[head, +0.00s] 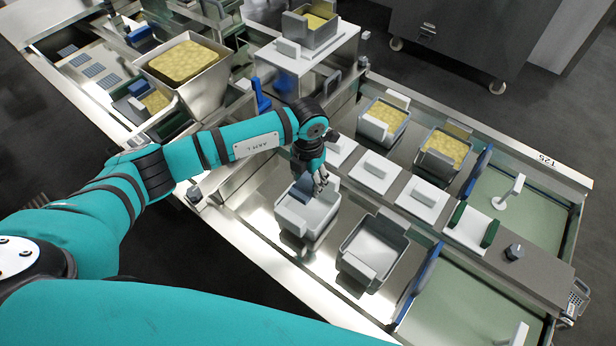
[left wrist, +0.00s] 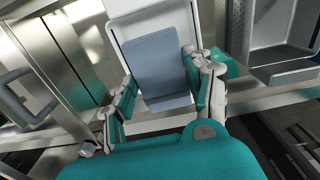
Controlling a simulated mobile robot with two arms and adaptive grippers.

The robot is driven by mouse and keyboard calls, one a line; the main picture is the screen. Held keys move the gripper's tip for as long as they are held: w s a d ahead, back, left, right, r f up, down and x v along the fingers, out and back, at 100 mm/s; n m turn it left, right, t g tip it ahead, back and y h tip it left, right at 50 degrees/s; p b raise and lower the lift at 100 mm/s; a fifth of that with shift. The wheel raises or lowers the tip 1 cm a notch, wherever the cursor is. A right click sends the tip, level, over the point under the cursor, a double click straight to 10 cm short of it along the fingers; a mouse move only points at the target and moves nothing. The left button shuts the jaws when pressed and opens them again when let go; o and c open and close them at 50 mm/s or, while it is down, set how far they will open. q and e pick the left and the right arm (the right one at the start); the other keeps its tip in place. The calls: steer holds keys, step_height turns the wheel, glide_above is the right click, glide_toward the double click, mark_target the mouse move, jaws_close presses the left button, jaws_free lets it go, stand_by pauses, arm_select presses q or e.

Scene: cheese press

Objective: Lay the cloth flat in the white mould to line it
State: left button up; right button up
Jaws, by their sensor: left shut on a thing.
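The white mould (head: 305,218) stands on the metal bench in the head view, open side up. My left gripper (head: 320,184) is just above its far edge, pointing down. In the left wrist view the gripper (left wrist: 162,100) is shut on the blue-grey cloth (left wrist: 162,66), with a finger at each side. The cloth looks like a stiff panel with a bend near its lower end. The pale mould (left wrist: 118,28) shows behind it; I cannot tell whether they touch. My right gripper is not in view.
A grey metal mould (head: 372,250) stands close to the right of the white one. Several white plates lie along the grey ledge behind, including one plate (head: 375,172). Two filled boxes, such as one (head: 445,150), stand farther back. A blue panel (head: 418,282) rises at the right.

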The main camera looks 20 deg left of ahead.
arm_select(q)
step_height(320, 180, down, 3)
steer(key=shift+r+b, duration=0.1)
steer(key=shift+b, duration=0.7)
step_height(320, 180, down, 4)
steer(key=b, duration=0.2)
steer(key=shift+r+b, duration=0.15)
steer(key=shift+b, duration=0.2)
steer(key=shift+f+b, duration=0.35)
steer(key=shift+f, duration=0.25)
steer(key=shift+w, duration=0.15)
steer(key=o, duration=1.1)
